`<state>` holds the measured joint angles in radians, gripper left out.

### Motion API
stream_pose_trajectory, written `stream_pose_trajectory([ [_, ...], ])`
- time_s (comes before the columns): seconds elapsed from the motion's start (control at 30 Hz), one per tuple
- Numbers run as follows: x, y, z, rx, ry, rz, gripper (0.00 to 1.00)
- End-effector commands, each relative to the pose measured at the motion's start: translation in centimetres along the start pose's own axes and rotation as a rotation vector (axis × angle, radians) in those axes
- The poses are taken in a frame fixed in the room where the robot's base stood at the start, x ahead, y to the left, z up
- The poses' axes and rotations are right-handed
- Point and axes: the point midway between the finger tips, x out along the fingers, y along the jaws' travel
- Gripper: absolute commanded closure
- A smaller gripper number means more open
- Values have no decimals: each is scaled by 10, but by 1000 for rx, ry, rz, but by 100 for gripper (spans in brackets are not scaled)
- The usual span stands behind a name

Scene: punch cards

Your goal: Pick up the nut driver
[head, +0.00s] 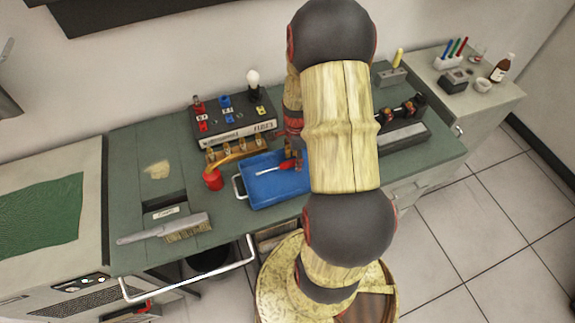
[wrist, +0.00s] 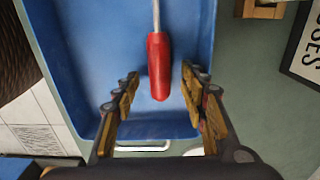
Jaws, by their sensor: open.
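The nut driver (wrist: 158,66) has a red handle and a thin metal shaft. In the wrist view it lies in the blue tray (wrist: 90,60), its handle pointing toward my gripper. My gripper (wrist: 158,82) is open, with one finger on each side of the handle's end and a gap on both sides. In the head view the nut driver (head: 266,172) shows in the blue tray (head: 262,195), with its handle toward my gripper (head: 293,160). My arm hides the tray's right part and most of my gripper there.
A long brush (head: 165,229) lies at the bench's front left. A red cup (head: 213,180) stands just left of the tray. Behind it are a wooden rack (head: 238,150) and a dark box with a light bulb (head: 232,118). A white rail (head: 190,283) runs along the front.

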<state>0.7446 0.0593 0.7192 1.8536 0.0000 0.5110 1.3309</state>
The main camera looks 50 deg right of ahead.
Motion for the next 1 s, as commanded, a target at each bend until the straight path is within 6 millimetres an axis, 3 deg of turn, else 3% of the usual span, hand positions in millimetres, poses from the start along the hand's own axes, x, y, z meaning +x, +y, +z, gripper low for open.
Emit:
stream_pose_trajectory([
  [0.27, 6, -1, 0, -1, 1, -2, 57],
  [1.0, 6, 0, 0, -1, 0, -2, 99],
])
